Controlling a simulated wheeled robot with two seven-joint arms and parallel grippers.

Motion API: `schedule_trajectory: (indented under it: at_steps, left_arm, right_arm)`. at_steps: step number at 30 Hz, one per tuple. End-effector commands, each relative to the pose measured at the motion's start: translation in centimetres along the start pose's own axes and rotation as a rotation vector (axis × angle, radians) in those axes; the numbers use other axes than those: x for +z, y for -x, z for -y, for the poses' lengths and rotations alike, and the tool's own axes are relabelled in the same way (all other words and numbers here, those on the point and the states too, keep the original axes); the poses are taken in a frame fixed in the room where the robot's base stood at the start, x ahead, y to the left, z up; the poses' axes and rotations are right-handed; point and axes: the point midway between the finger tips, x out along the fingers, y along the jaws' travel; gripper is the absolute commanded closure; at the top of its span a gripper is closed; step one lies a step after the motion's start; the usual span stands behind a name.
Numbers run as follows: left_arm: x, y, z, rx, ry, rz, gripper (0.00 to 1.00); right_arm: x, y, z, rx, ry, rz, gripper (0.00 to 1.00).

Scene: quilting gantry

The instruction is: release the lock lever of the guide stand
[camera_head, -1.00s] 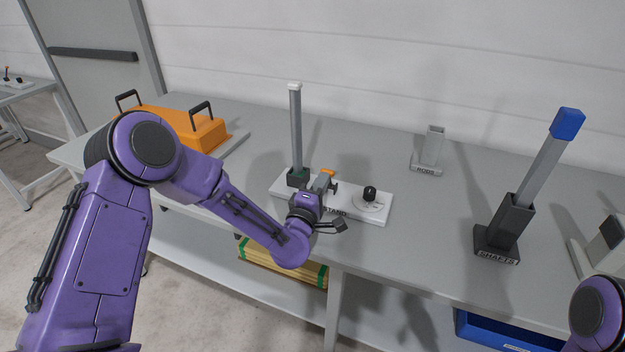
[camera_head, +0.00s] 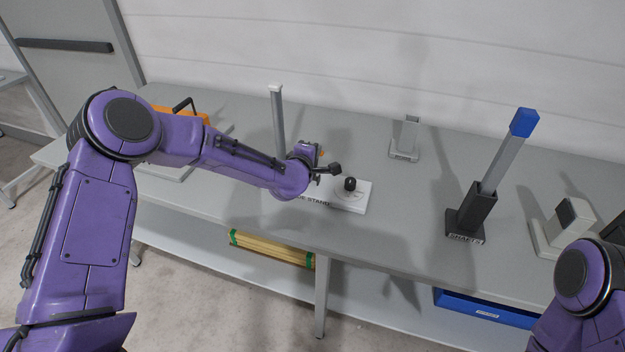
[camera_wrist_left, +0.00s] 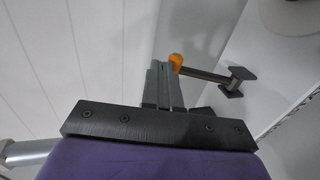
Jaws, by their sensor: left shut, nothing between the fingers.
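The guide stand is a white base (camera_head: 354,197) on the bench with an upright grey post (camera_head: 278,120) and a black knob (camera_head: 350,184). My left wrist hides much of the base's left part. The lock lever shows in the left wrist view as a dark arm (camera_wrist_left: 205,75) with an orange knob (camera_wrist_left: 176,60). My left gripper (camera_wrist_left: 166,66) is shut and empty, its fingertips close beside the orange knob; I cannot tell whether they touch. In the head view the lever is mostly hidden behind the left wrist. My right gripper is out of view.
A dark holder (camera_head: 470,212) with a tilted blue-capped shaft (camera_head: 508,150) stands to the right. A small grey rod holder (camera_head: 405,140) is behind. An orange case (camera_head: 163,112) lies at the left, partly behind my left arm. The bench between stand and shaft holder is clear.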

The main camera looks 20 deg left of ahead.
Motion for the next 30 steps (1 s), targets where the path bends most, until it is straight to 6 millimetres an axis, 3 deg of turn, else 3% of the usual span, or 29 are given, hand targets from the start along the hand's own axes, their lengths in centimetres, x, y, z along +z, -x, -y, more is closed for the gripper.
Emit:
schedule_trajectory:
  at_steps: [13,26,30]
  left_arm:
    - [-0.4,-1.1,-0.2,0.002,0.001,-0.006,1.00]
    - [-0.4,-1.1,-0.2,0.002,0.001,-0.006,1.00]
    - [-0.1,-0.5,-1.1,0.002,0.000,-0.001,1.00]
  right_arm:
    - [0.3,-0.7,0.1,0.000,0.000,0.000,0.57]
    - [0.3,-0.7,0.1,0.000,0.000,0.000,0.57]
    - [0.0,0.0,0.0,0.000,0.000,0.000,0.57]
